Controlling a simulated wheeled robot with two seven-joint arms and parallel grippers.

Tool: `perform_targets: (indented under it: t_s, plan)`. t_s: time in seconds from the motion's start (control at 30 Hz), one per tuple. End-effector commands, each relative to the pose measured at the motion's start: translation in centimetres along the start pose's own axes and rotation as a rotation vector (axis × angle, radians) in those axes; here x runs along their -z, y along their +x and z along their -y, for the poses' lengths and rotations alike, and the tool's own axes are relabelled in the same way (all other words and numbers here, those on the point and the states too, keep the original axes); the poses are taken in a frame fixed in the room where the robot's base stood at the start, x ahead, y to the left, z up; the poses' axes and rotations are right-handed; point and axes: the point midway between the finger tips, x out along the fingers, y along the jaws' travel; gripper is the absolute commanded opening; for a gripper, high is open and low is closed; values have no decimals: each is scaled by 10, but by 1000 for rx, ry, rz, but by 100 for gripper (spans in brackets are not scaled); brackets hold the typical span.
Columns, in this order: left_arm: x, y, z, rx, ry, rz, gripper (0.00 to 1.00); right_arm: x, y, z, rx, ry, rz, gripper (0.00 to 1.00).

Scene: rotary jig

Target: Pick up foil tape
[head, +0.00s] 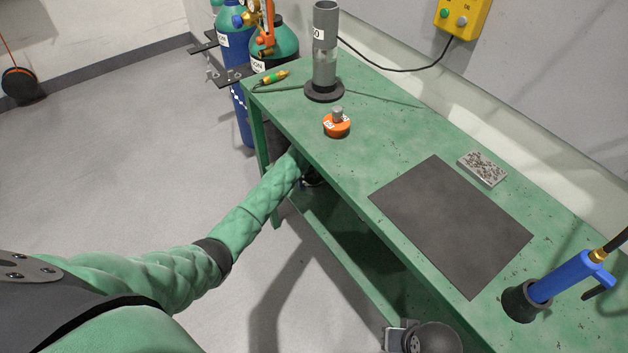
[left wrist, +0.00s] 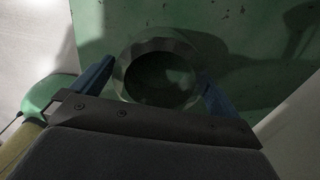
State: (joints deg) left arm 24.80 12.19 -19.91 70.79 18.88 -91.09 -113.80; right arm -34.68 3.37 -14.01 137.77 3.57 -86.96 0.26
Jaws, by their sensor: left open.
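The foil tape (left wrist: 160,46) is a shiny silver ring in the left wrist view, lying on a shaded green surface. My left gripper (left wrist: 158,74) is open, with one blue finger on each side of the ring. The gap between fingers and ring is small, and I cannot tell if they touch. In the head view my left arm reaches in under the green table's edge. Only a dark bit of the left gripper (head: 312,179) shows there, and the tape is hidden. I do not see my right gripper.
The green table (head: 400,155) has a lower shelf (head: 345,245). On top are a grey cylinder (head: 325,60), an orange roll (head: 337,128), a dark mat (head: 450,225), a small block (head: 482,169) and a blue torch (head: 565,277). Gas cylinders (head: 237,60) stand beyond the left end.

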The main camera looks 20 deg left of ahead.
Motion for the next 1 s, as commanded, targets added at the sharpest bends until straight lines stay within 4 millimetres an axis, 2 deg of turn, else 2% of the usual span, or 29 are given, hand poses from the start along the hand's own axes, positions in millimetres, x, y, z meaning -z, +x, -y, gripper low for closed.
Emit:
perform_targets:
  t_s: [0.27, 0.47, 0.83, 1.0]
  plan:
    - [0, 3, 0, 0, 0, 1, 100, -1, -1, 0, -1, 0, 1, 0]
    - [0, 3, 0, 0, 0, 1, 63, -1, -1, 0, -1, 0, 2, 0]
    - [-1, -1, -2, 1, 0, 3, 62, -1, 4, 0, 2, 1, -3, 0]
    - [-1, -22, -3, 2, 1, 3, 62, 2, 13, 4, 14, -2, -21, 0]
